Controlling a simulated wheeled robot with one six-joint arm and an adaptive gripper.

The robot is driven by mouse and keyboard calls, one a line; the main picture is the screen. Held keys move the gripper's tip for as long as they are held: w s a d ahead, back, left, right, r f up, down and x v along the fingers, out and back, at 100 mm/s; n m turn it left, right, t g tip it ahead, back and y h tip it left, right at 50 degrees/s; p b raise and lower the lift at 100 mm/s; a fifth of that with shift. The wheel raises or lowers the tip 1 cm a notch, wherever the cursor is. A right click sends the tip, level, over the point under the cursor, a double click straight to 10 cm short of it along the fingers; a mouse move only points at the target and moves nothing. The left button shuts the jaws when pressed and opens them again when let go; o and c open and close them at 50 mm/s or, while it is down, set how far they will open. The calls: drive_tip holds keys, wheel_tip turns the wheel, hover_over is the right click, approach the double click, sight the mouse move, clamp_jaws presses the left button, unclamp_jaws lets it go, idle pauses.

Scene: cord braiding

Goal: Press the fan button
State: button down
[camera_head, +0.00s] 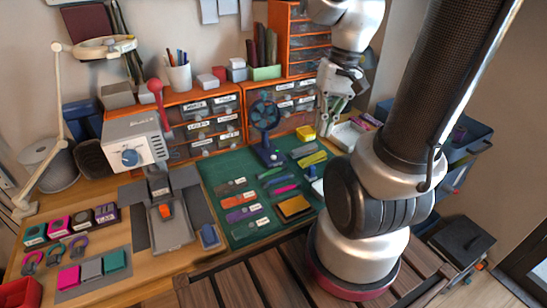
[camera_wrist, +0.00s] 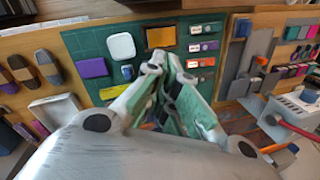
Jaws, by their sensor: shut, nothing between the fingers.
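The small dark blue fan (camera_head: 265,115) stands upright on the green mat (camera_head: 222,170), near the mat's back edge, in the head view. A small light spot shows on its base (camera_head: 269,154); I cannot tell whether this is the button. My gripper (camera_head: 326,118) is to the right of the fan, clearly apart from it, above the back right of the mat and in front of the orange drawers. Its fingers point down. In the wrist view my gripper (camera_wrist: 162,66) has its fingertips together with nothing between them. I cannot make out the fan in the wrist view.
Orange drawer units (camera_head: 205,122) stand behind the mat. A yellow block (camera_head: 306,133) and white tray (camera_head: 346,134) are near my gripper. A grey machine (camera_head: 138,138) stands left.

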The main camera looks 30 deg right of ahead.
drive_tip(key=w+a+f+m+y, duration=0.25)
drive_tip(key=w+f+m, duration=0.2)
drive_tip(key=f, duration=0.25)
drive_tip(key=m+t+y, duration=0.1)
drive_tip(key=m+t, duration=0.6)
drive_tip(key=m, duration=0.3)
hover_over(273, 158)
wheel_tip(273, 158, down, 6)
drive_tip(key=shift+r, duration=0.2)
drive_tip(key=shift+f, duration=0.15)
drive_tip(key=shift+a+f, duration=0.1)
drive_tip(key=shift+f, duration=4.2)
drive_tip(key=shift+f, duration=0.1)
drive_tip(key=shift+f, duration=0.3)
